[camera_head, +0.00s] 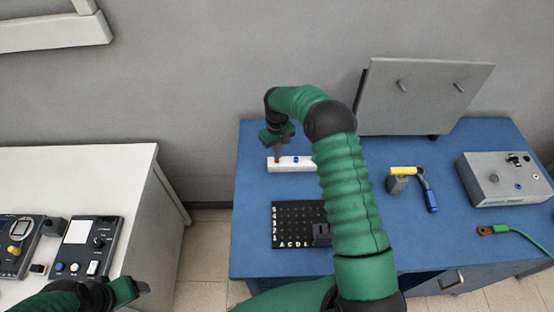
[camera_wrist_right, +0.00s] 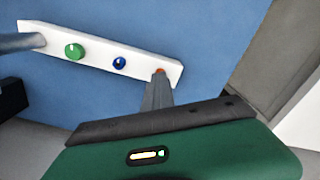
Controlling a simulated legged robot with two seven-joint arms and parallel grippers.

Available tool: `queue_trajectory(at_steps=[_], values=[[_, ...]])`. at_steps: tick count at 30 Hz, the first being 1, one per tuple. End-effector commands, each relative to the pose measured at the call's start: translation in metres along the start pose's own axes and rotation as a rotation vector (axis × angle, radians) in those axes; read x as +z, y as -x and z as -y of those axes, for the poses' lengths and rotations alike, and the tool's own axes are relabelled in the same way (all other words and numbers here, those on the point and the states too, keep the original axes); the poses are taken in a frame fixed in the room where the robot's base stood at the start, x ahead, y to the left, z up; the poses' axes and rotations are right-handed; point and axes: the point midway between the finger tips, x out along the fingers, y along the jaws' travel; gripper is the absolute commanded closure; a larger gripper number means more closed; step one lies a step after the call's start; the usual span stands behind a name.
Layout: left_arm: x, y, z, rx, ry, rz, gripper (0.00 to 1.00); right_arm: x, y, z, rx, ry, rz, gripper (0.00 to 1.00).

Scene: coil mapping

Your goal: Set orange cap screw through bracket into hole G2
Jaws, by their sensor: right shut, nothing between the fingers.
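The orange cap screw (camera_head: 277,160) stands at the left end of a white block (camera_head: 288,167) on the blue table. It also shows in the right wrist view (camera_wrist_right: 160,70), partly hidden by the fingertips. My right gripper (camera_head: 277,153) points down right at this screw. Its fingers (camera_wrist_right: 158,88) look together with nothing held; whether they touch the screw I cannot tell. The black hole board (camera_head: 290,218) has letters and numbers along its edges. A dark grey bracket (camera_head: 321,236) sits at its lower right, partly behind my arm. Hole G2 cannot be made out. My left gripper (camera_head: 137,288) is low at the left; its jaws are unclear.
A blue screw (camera_wrist_right: 119,63) and a green screw (camera_wrist_right: 74,51) stand in the white block. A yellow-and-blue tool (camera_head: 408,175), a grey box (camera_head: 500,178) and a green cable (camera_head: 520,234) are at the right. A grey panel (camera_head: 420,95) stands behind.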

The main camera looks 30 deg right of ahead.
Motion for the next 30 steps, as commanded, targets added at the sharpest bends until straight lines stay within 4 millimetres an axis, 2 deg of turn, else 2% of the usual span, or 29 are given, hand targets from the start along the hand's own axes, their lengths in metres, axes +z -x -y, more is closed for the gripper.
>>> queue_trajectory(at_steps=[5,13,18,19,27,30], values=[[-0.001,0.005,0.0,0.0,0.0,0.0,0.29,-0.001,0.007,0.0,0.001,0.001,-0.003,1.0],[-0.001,0.004,0.0,0.0,0.0,0.0,0.29,-0.002,0.008,0.0,0.001,0.0,-0.005,1.0],[-0.001,0.004,0.0,0.0,0.0,0.0,0.29,-0.002,0.009,0.0,0.001,0.0,-0.006,0.78],[-0.001,0.004,0.0,0.0,0.0,0.0,0.29,-0.002,0.009,0.0,0.001,0.0,-0.006,0.77],[-0.001,0.004,0.0,0.0,0.0,0.0,0.29,-0.002,0.009,0.0,0.001,0.0,-0.006,0.77],[0.0,0.002,0.0,0.0,0.0,0.0,0.29,-0.003,0.015,0.0,0.002,0.0,-0.008,0.77]])
